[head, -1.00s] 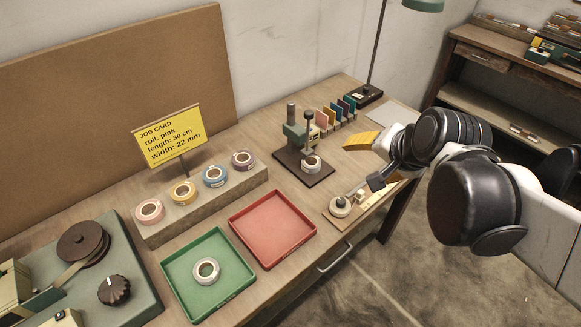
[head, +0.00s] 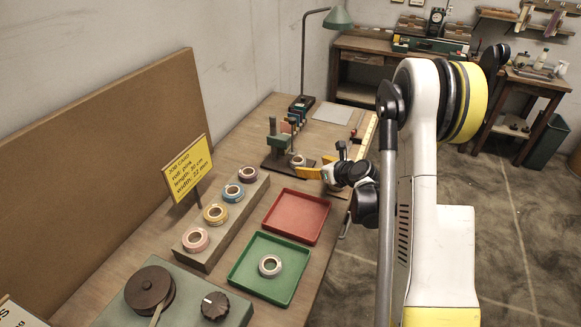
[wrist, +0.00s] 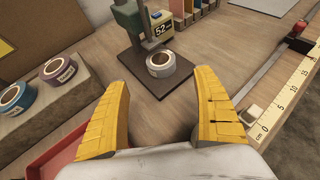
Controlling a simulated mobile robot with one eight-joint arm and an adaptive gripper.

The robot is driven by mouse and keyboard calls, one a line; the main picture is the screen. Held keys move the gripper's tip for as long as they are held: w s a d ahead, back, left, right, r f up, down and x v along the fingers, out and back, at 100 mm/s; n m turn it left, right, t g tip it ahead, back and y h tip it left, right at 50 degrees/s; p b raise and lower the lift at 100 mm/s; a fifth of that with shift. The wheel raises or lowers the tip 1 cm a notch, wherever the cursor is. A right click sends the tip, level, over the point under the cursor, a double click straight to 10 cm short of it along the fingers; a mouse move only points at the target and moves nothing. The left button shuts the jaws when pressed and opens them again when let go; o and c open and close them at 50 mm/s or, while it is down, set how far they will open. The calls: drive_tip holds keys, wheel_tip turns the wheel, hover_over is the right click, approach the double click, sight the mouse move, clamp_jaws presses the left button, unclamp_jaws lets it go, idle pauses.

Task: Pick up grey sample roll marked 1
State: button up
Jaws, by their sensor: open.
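A pale grey-white roll (wrist: 161,64) lies flat on the dark base of a green press-like gauge (wrist: 130,25) in the wrist view. It also shows small in the head view (head: 297,160). A second grey-white roll (head: 270,265) lies in the green tray (head: 237,278). I cannot read a number 1 on either roll. My gripper (wrist: 163,92) is open and empty, its yellow fingers pointing toward the gauge roll, one to each side and short of it. In the head view my gripper (head: 308,173) is just right of the gauge.
Pink (head: 196,239), yellow (head: 216,213), blue (head: 233,193) and purple (head: 248,173) rolls sit on a raised block. An empty red tray (head: 296,216) lies beside the green one. A ruler (wrist: 285,105) is to the right. The gauge column stands behind the roll.

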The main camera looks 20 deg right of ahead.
drive_tip(key=b, duration=0.1)
approach(295, 160)
drive_tip(key=shift+w+a+f, duration=0.2)
drive_tip(key=shift+w+f, duration=0.8)
drive_tip(key=shift+w, duration=0.05)
drive_tip(key=b+x, duration=0.2)
drive_tip(key=x, duration=0.3)
drive_tip(key=shift+w+a+r+b, duration=0.1)
drive_tip(key=shift+w+b, duration=0.2)
drive_tip(key=shift+s+r, duration=0.1)
drive_tip(key=shift+c, duration=0.6)
drive_tip(key=c, duration=1)
drive_tip(key=shift+c, duration=0.2)
drive_tip(key=shift+r, duration=0.1)
